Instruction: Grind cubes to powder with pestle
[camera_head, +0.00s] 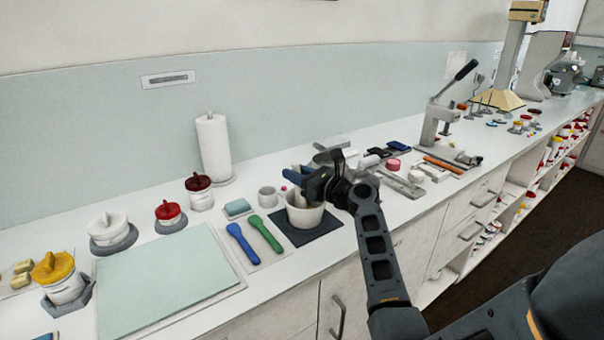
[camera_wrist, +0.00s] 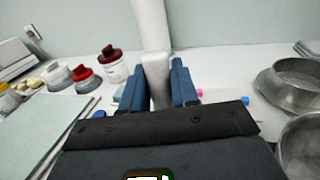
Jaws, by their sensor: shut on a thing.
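The white mortar (camera_head: 305,217) stands upright on a dark square mat (camera_head: 283,232) on the counter. My gripper (camera_head: 304,182) is right above the mortar, its blue fingers low over the rim. In the wrist view my gripper (camera_wrist: 157,88) is shut on a pale, thick rod, the pestle (camera_wrist: 157,76), between the two blue fingers. The pestle's lower end is hidden, so I cannot tell whether it touches the mortar's bottom. The cubes or powder inside the mortar are not visible.
Blue (camera_head: 242,243) and green (camera_head: 266,233) spoons lie left of the mortar. A paper roll (camera_head: 213,147), red-lidded jars (camera_head: 199,192) and a pale green board (camera_head: 165,277) are further left. A lever press (camera_head: 436,122) stands right. Metal round pans (camera_wrist: 296,80) show in the wrist view.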

